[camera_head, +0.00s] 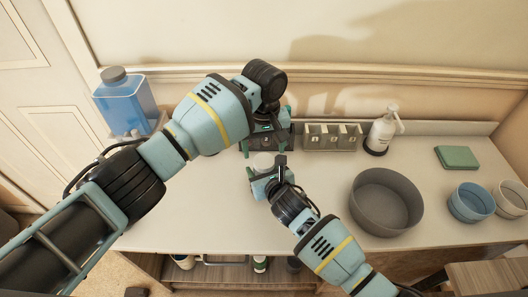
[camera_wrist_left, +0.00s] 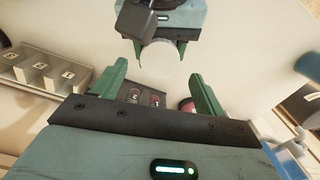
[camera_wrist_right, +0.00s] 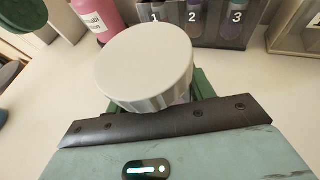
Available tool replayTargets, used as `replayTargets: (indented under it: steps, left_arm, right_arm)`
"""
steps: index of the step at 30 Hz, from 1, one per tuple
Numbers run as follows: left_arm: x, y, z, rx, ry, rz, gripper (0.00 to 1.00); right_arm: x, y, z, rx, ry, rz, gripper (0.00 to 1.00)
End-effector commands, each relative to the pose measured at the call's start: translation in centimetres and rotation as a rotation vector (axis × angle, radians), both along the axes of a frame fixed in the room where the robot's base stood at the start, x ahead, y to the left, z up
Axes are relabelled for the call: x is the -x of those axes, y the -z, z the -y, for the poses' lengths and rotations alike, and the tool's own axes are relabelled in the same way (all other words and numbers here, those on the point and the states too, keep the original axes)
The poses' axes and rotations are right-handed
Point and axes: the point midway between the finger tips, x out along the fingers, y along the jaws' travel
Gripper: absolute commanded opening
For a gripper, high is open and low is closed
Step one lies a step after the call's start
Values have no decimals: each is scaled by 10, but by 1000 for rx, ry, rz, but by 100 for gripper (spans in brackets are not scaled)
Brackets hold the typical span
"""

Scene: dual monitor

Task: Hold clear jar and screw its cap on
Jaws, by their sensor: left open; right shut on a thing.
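A white ribbed cap (camera_wrist_right: 145,62) fills the middle of the right wrist view, with the jar under it mostly hidden. It also shows pale and round in the head view (camera_head: 263,162). My right gripper (camera_head: 268,180) is shut on the jar below the cap, above the counter. Whether the cap is threaded on or only resting cannot be told. My left gripper (camera_head: 267,142) is open behind the jar. In the left wrist view its two green fingers (camera_wrist_left: 158,86) stand apart, with the pale jar top (camera_wrist_left: 160,62) beyond their tips and nothing between them.
A numbered holder (camera_wrist_right: 197,20) and a pink bottle (camera_wrist_right: 98,15) stand behind the jar. A grey compartment box (camera_head: 332,137) and white pump bottle (camera_head: 381,132) stand at the back. A grey bowl (camera_head: 385,203) is to the right, a blue jug (camera_head: 125,103) at the left. The front counter is clear.

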Motion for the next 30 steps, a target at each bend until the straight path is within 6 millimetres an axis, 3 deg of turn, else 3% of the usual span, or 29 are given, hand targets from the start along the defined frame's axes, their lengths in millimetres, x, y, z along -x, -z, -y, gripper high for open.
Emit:
replayTargets:
  steps: [11,21,30]
  left_arm:
    - [-1,-4,0,0,-7,2,69]
    - [-1,-35,0,-1,-180,4,69]
    - [0,-37,0,0,-201,0,69]
  right_arm:
    - [0,1,0,1,1,-2,0]
    - [0,1,0,1,1,-2,0]
    - [0,1,0,0,0,-1,0]
